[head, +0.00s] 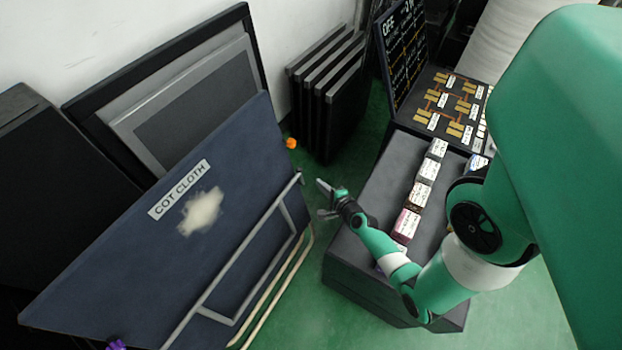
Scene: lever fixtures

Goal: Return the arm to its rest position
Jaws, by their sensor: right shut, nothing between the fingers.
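My right arm comes in from the right, green and white, and reaches across the dark grey box. My right gripper (325,199) is at the arm's end, in the gap between the box and the dark blue board. It is shut and holds nothing. Its tips point toward the metal frame on the board's right edge and look apart from it. My left gripper is not in view.
A dark blue board (130,256) labelled "COT CLOTH" leans at the left. The dark grey box (362,281) carries a row of labelled blocks (421,193). A panel with brass parts (452,105) stands behind. Black slabs (325,95) stand upright at the back. Green floor shows between.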

